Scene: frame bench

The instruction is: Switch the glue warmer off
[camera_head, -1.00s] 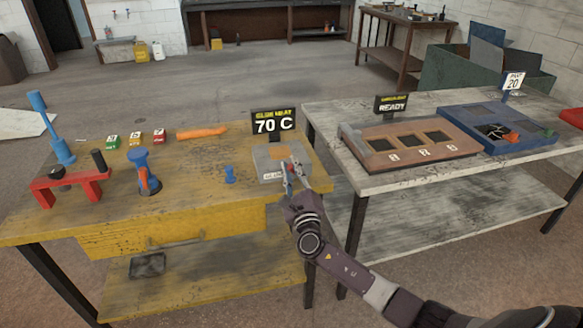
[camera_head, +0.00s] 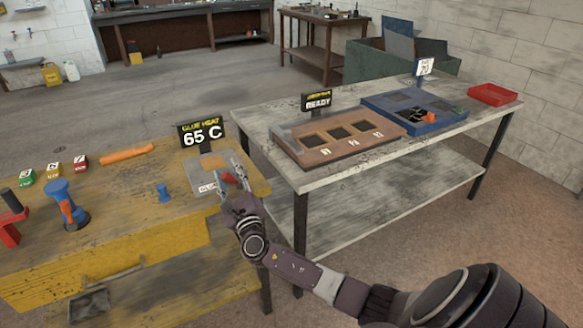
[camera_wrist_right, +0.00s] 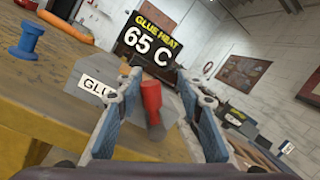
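The glue warmer (camera_head: 203,172) is a grey box on the right end of the yellow bench, with an orange patch on top. Its black sign (camera_head: 201,136) reads "GLUE HEAT 65 C". My right gripper (camera_head: 231,178) is over the warmer's front side. In the right wrist view its two fingers (camera_wrist_right: 152,105) stand apart on either side of a red handle (camera_wrist_right: 151,97) on the warmer. A gap shows beside the handle, so the gripper looks open. A "GLUE" label (camera_wrist_right: 97,87) is partly hidden by a finger. My left gripper is not in view.
The pale table (camera_head: 330,178) on the right holds a brown tray (camera_head: 294,147), a blue tray (camera_head: 378,112) and a red bin (camera_head: 494,93).

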